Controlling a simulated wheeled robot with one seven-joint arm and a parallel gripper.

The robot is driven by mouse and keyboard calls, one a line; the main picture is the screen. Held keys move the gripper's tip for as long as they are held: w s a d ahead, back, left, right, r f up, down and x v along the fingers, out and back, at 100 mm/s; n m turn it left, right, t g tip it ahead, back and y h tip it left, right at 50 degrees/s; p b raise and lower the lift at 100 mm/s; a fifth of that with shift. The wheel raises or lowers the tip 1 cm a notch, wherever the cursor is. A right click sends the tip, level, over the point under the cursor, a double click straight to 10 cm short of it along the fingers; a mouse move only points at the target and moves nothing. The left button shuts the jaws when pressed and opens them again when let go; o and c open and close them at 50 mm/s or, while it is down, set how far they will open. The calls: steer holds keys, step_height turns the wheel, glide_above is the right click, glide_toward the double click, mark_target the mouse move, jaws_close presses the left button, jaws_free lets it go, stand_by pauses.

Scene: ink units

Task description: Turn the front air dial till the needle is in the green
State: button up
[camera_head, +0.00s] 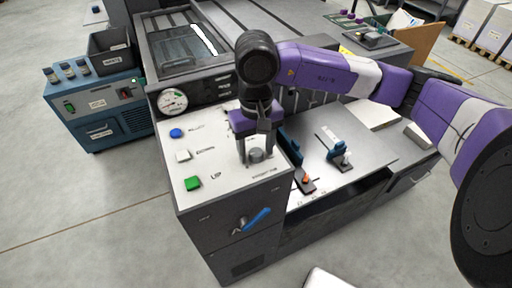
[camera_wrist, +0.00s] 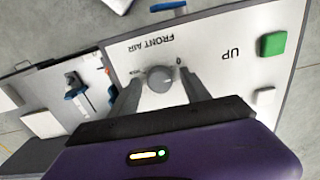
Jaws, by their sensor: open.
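The front air dial (camera_wrist: 160,79) is a round grey knob on the white panel, beside the words FRONT AIR in the wrist view. It also shows in the head view (camera_head: 256,155), partly hidden by my gripper. My gripper (camera_wrist: 158,90) is open, pointing down at the panel, with one finger on each side of the dial. I cannot tell if the fingers touch it. The gauge (camera_head: 172,102) is a round white dial face with green and red marks on the dark upright panel. Its needle is too small to read surely.
Blue (camera_head: 176,133), white (camera_head: 183,155) and green (camera_head: 193,183) buttons sit left of the dial on the panel.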

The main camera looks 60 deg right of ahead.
jaws_close()
steer(key=shift+f+b, duration=0.2)
steer(key=shift+b, duration=0.7)
